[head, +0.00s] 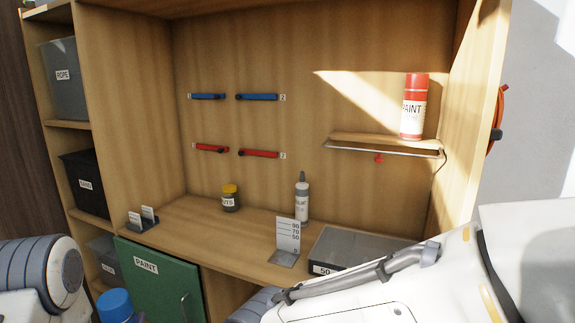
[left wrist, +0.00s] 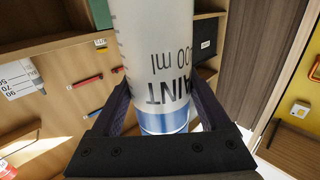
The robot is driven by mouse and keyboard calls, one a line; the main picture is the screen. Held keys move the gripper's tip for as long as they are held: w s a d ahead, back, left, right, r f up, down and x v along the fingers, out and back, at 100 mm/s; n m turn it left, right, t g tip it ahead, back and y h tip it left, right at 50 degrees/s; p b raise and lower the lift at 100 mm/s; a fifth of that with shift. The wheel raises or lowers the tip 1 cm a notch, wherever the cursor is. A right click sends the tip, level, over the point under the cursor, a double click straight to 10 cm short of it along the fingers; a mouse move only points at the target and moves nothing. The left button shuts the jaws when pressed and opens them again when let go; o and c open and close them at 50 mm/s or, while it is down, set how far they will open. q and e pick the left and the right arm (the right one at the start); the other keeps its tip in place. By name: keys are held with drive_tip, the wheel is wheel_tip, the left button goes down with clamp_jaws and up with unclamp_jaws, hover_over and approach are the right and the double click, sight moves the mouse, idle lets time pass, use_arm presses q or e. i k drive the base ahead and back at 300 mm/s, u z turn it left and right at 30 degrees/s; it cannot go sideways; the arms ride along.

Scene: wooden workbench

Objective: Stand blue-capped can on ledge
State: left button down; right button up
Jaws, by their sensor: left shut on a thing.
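The blue-capped can is a white can with PAINT lettering. In the head view only its blue cap (head: 115,304) shows, low at the left in front of the green cabinet door. In the left wrist view its body (left wrist: 158,35) and a blue band fill the middle, with the lettering upside down. My left gripper (left wrist: 162,98) is shut on it, one dark finger on each side. The ledge (head: 375,139) is a wooden shelf with a metal front edge on the back panel at the right. My right gripper is out of view.
A red paint can (head: 413,107) stands on the ledge's right end, leaving its left part clear. A red knob (head: 378,159) hangs below. On the bench are a yellow-lidded jar (head: 230,198), a nozzle bottle (head: 301,200), a scale stand (head: 287,240) and a grey tray (head: 350,240).

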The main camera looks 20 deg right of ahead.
sight(354, 135)
drive_tip(key=u, duration=0.5)
drive_tip(key=k, duration=1.1)
drive_tip(key=z, duration=0.15)
drive_tip(key=i, duration=0.55)
drive_tip(key=z, duration=0.85)
drive_tip(key=i, duration=0.45)
drive_tip(key=z, duration=0.1)
